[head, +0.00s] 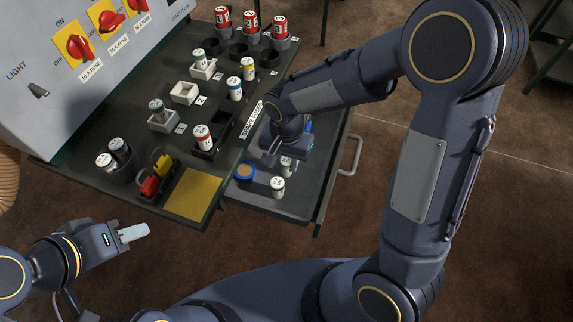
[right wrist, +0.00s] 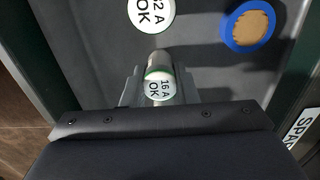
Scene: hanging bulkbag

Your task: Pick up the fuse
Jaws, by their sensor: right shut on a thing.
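My right gripper (right wrist: 158,88) is over the open drawer and shut on a fuse marked 16 A OK (right wrist: 160,90), a grey cylinder with a white top and green band. The same fuse shows just below the gripper in the head view (head: 287,166). A second fuse, partly marked 2 A OK (right wrist: 150,14), stands apart from it in the drawer, also in the head view (head: 278,187). My left gripper (head: 134,233) is at the lower left, away from the fuses; its pale fingers overlap, so its opening is unclear.
A blue-rimmed tan disc (head: 245,172) lies in the drawer (head: 300,205), which has a handle (head: 351,155). Above it, a dark panel (head: 222,150) holds several fuses in sockets, red cans (head: 280,27) and a yellow pad (head: 193,195). A switch box (head: 75,80) stands behind.

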